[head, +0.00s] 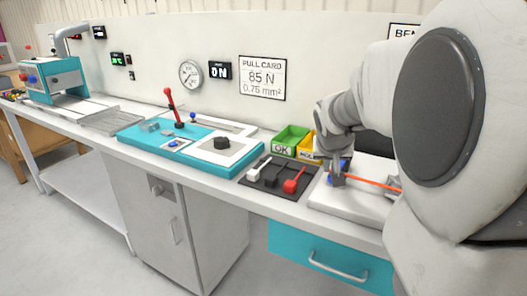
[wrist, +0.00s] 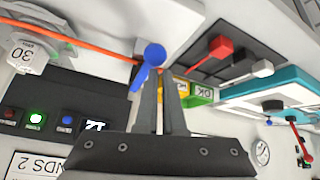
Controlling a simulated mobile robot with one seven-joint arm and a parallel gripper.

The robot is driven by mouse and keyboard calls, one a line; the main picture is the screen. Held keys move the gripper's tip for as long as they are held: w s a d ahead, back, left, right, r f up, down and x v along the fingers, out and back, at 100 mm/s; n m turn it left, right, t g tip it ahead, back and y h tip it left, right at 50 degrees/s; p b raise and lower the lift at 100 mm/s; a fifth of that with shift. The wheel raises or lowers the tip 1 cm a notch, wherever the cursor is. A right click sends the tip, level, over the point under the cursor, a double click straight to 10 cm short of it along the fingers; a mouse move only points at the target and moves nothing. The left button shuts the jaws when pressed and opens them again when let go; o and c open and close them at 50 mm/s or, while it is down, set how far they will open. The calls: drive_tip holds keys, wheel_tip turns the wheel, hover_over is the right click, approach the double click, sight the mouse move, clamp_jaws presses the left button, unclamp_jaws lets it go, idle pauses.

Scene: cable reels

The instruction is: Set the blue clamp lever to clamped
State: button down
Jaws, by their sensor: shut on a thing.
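The blue clamp lever (wrist: 153,55) has a round knob and a slim arm that slants down to the left in the wrist view. My gripper (wrist: 161,75) is shut on it, with the two dark fingers close together at the lever. In the head view my gripper (head: 338,176) is over the pale plate at the right end of the bench, and bits of blue show around the fingers. An orange cable (head: 372,183) runs right from there; it passes behind the knob in the wrist view (wrist: 100,48). The lever's base is hidden, so its setting cannot be told.
A dark mat (head: 262,185) with white, black and red-handled tools lies left of the plate. Green (head: 290,138) and yellow (head: 306,147) bins stand behind. A teal fixture (head: 150,139) with a red lever is further left. A dial marked 30 (wrist: 25,52) and a button panel (wrist: 50,122) are near my gripper.

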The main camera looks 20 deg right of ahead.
drive_tip(key=shift+s+a+f+g, duration=0.1)
drive_tip(key=shift+s+f+g, duration=0.1)
drive_tip(key=shift+f, duration=0.45)
drive_tip(key=shift+s+f+g, duration=0.1)
drive_tip(key=shift+s+f, duration=0.05)
drive_tip(key=shift+f, duration=0.45)
drive_tip(key=shift+r, duration=0.1)
wheel_tip(320, 180, up, 5)
drive_tip(key=w+p, duration=0.3)
drive_tip(key=s+a+r, duration=0.2)
drive_tip(key=s+a, duration=0.4)
drive_tip(key=s, duration=0.1)
drive_tip(key=shift+t, duration=0.4)
drive_tip(key=shift+r, duration=0.1)
drive_tip(key=s+a+f+n+y, duration=0.2)
drive_tip(key=s+a+n+y, duration=0.25)
drive_tip(key=s+a, duration=1)
wheel_tip(320, 180, up, 15)
drive_tip(key=a+n+p, duration=0.1)
drive_tip(key=p, duration=1.4)
drive_tip(key=shift+r+g, duration=0.15)
drive_tip(key=shift+g, duration=0.15)
